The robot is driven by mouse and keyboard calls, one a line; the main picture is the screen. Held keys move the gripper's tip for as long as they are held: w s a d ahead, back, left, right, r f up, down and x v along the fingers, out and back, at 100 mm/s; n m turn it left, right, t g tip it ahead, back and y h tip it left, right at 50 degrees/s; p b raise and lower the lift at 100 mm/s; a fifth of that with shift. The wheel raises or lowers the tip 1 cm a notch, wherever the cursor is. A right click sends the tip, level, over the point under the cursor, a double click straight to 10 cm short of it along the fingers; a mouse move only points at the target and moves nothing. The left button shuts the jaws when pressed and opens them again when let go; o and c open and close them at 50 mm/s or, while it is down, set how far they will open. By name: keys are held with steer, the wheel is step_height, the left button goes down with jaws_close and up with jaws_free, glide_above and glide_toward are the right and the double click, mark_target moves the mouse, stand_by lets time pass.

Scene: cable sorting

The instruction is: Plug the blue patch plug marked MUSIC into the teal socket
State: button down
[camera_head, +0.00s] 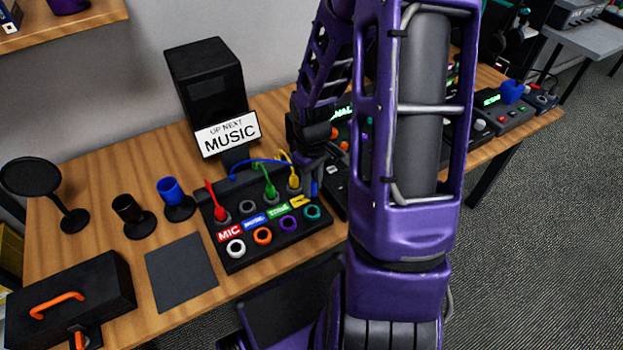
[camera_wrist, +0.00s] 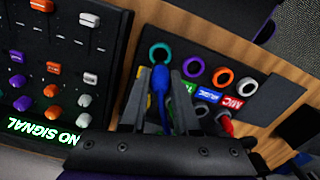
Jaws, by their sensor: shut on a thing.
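The black patch panel (camera_head: 274,240) stands on the desk with white, orange, purple and teal sockets in its front row. The teal socket (camera_head: 312,212) is at the right end and looks empty; it also shows in the wrist view (camera_wrist: 160,53). My gripper (camera_head: 312,176) is above the panel's right back part, shut on the blue plug (camera_wrist: 160,84). The plug's marking cannot be read.
Red (camera_head: 217,203), green (camera_head: 269,185) and yellow (camera_head: 292,176) plugs stand in the back row, close left of my gripper. A mixer (camera_wrist: 60,75) lies beside the panel. A sign (camera_head: 228,133) reads "UP NEXT MUSIC". A dark mat (camera_head: 181,271) lies clear at left.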

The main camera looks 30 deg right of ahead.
steer(key=shift+a+f, duration=0.1)
steer(key=shift+f, duration=1.35)
steer(key=shift+f+b, duration=0.5)
steer(key=shift+f, duration=0.35)
steer(key=shift+f+b, duration=0.85)
steer(key=shift+f, duration=0.35)
stand_by(0.7)
steer(key=shift+c, duration=0.5)
jaws_free()
stand_by(0.3)
step_height(320, 180, up, 2)
steer(key=shift+r+p, duration=0.25)
steer(key=shift+p, duration=0.85)
steer(key=shift+r, duration=2.25)
